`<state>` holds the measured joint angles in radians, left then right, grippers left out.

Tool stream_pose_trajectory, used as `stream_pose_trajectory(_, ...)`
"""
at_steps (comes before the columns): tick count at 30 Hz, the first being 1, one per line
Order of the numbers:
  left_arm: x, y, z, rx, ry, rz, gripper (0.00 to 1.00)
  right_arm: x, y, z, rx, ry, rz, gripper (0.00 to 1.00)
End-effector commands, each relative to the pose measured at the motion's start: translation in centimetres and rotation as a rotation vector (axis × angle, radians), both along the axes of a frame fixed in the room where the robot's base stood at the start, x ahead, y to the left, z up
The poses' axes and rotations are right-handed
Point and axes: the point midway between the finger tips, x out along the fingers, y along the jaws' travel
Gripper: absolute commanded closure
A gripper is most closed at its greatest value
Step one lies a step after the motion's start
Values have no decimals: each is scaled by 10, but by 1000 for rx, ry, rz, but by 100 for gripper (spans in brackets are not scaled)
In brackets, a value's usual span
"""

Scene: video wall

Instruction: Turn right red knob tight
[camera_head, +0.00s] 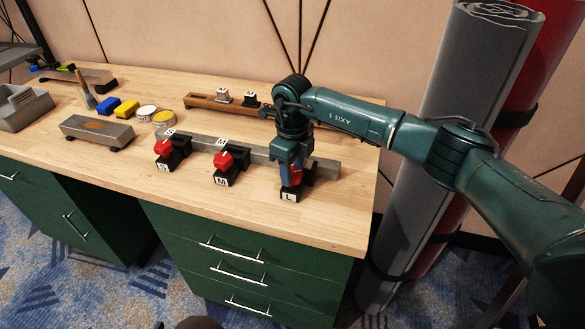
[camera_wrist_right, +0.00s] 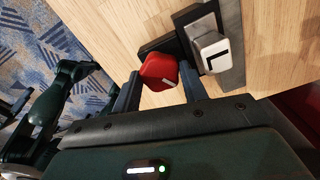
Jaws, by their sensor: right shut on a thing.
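The right red knob (camera_head: 297,177) sits on the black block marked L, at the right end of a grey bar (camera_head: 330,168) on the wooden bench. My right gripper (camera_head: 291,183) comes down over it from above and hides most of it. In the right wrist view the red knob (camera_wrist_right: 159,71) with its white mark lies between the two fingers of the right gripper (camera_wrist_right: 160,88), which is shut on it. The white L tag (camera_wrist_right: 211,53) is beside it. My left gripper is in neither view.
Two more red knobs, marked S (camera_head: 164,149) and M (camera_head: 223,161), stand left along the bar. A wooden block (camera_head: 205,102) with small weights lies behind.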

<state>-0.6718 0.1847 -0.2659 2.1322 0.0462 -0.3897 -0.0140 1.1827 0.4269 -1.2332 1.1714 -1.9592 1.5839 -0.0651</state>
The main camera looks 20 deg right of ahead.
Motion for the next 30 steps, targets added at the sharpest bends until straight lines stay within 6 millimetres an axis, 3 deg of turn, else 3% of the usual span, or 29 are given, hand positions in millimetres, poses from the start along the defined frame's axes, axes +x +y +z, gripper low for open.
stream_pose_trajectory(18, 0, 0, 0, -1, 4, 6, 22, 1, 0, 2, 2, -3, -545, 80)
stream_pose_trajectory(30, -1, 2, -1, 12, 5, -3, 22, 1, 0, 2, 3, -4, -721, 80)
